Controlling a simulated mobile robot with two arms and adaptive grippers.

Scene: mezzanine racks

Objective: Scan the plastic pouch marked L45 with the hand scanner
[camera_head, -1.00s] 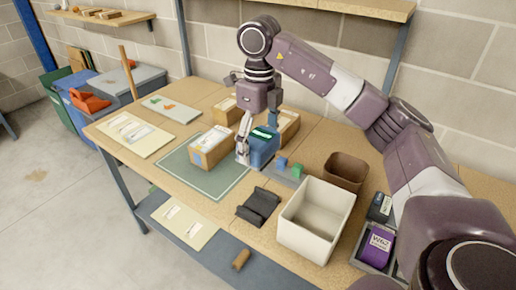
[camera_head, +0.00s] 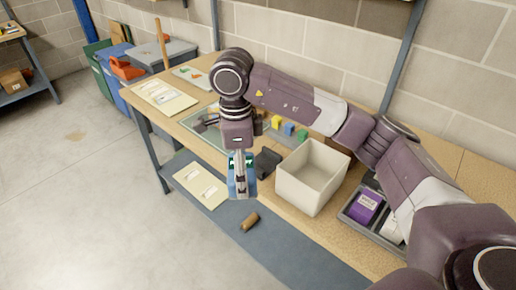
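My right gripper (camera_head: 240,186) is shut on the blue hand scanner (camera_head: 234,175), which has a lit green display. It holds the scanner near the table's front edge, left of the white bin. A purple pouch (camera_head: 366,205) with a white label lies in a dark grey tray (camera_head: 351,219) at the right of the table. A pale pouch (camera_head: 392,229) lies beside it, partly cut off by my arm. The label print is too small to read, so I cannot tell which pouch is L45. My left gripper is not in view.
A white open bin (camera_head: 306,185) stands between the scanner and the tray. A black stand (camera_head: 267,161) and small coloured blocks (camera_head: 288,129) are behind the scanner. A brown roll (camera_head: 250,221) lies on the lower shelf (camera_head: 285,238). My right arm covers part of the table.

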